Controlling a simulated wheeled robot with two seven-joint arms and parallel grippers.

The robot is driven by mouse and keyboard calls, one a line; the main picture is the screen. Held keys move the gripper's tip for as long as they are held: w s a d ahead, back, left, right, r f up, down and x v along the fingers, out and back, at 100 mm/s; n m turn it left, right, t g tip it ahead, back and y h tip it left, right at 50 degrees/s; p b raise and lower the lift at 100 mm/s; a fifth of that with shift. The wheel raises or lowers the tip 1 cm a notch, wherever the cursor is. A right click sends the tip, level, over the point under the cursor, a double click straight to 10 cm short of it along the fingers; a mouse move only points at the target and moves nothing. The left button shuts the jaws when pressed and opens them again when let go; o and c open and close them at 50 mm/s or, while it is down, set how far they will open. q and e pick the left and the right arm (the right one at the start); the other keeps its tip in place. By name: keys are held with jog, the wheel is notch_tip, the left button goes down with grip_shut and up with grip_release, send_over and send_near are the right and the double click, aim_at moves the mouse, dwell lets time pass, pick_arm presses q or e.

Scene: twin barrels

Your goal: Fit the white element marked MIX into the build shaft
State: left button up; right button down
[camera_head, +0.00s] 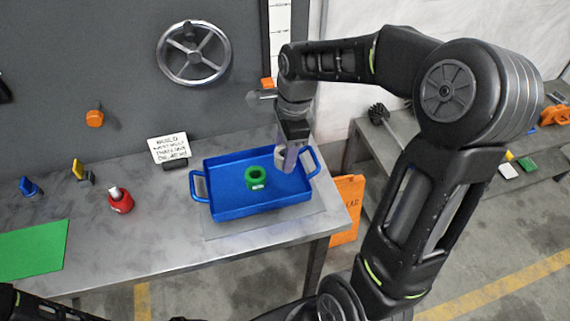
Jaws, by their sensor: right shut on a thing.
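My right gripper (290,160) is over the right part of the blue tray (228,211), pointing down. It is shut on a small pale element (280,156), mostly hidden by the fingers; any marking on it is too small to read. A green ring-shaped element (257,178) with a small white label stands in the tray, left of the gripper and apart from it. A red piece (121,203) with a white upright stub stands on the table left of the tray; I cannot tell whether it is the build shaft. My left gripper is out of view.
The grey table (165,245) also holds a green mat (33,250), a blue piece (30,187), a yellow piece (78,170) and a written card (168,148). A handwheel (194,53) and an orange knob (94,119) are on the back panel. The table front is clear.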

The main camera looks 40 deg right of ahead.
jog(key=shift+r, duration=2.25)
